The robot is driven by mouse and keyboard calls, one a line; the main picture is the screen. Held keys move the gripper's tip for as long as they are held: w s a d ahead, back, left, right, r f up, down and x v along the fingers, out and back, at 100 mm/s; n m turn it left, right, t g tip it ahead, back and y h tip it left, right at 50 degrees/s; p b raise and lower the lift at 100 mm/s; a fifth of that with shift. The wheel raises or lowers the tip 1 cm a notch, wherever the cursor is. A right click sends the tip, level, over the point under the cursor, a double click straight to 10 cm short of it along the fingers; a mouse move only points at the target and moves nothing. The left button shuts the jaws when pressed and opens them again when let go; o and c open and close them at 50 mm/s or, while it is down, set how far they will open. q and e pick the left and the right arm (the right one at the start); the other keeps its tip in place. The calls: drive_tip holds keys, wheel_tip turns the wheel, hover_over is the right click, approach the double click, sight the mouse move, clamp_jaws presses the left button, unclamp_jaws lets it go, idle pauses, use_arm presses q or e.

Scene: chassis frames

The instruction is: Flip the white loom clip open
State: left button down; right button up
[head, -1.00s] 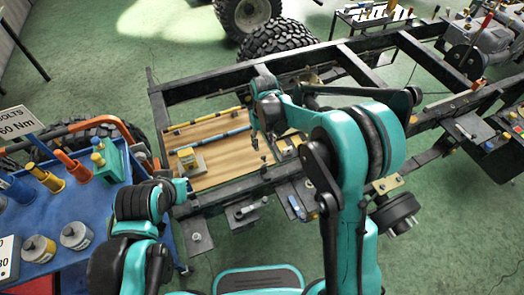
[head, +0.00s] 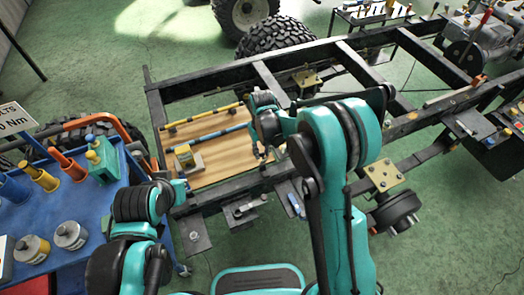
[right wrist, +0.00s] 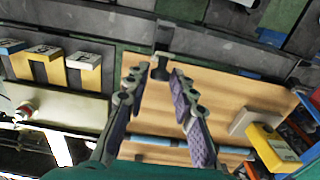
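I cannot make out a white loom clip for certain. A small dark upright clip-like part (right wrist: 160,66) stands at the edge of the wooden board (right wrist: 225,95), just beyond my right fingertips. My right gripper (right wrist: 156,79) is open and empty, with the board between its fingers. In the head view the right gripper (head: 261,153) is low over the board's right end, partly hidden by its own arm. A blue rod (head: 222,132) and a yellow rod (head: 210,115) lie across the board. My left gripper (head: 183,187) is near the board's lower left corner; its fingers are unclear.
A yellow block (head: 184,154) with a pale piece beside it sits on the board. Black chassis rails (head: 210,72) surround the board. Yellow labelled blocks (right wrist: 85,62) lie left in the wrist view.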

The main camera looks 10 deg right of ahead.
clamp_jaws()
drive_tip(key=shift+w+a+f+g+h+b, duration=0.1)
drive_tip(key=shift+w+a+g+h, duration=0.1)
drive_tip(key=shift+w+g, duration=0.4)
drive_tip(key=shift+w+a+f+g+h+b, duration=0.1)
drive_tip(key=shift+w+a+g+h+b, duration=0.1)
drive_tip(key=shift+w+g, duration=0.45)
drive_tip(key=shift+w+a+f+g+h+b, duration=0.1)
drive_tip(key=shift+w+a+g+h, duration=0.1)
drive_tip(key=shift+w+g, duration=0.4)
drive_tip(key=shift+s, duration=0.2)
drive_tip(key=o, duration=0.6)
unclamp_jaws()
drive_tip(key=shift+r, duration=0.1)
drive_tip(key=v, duration=1.2)
drive_tip(key=shift+w, duration=0.2)
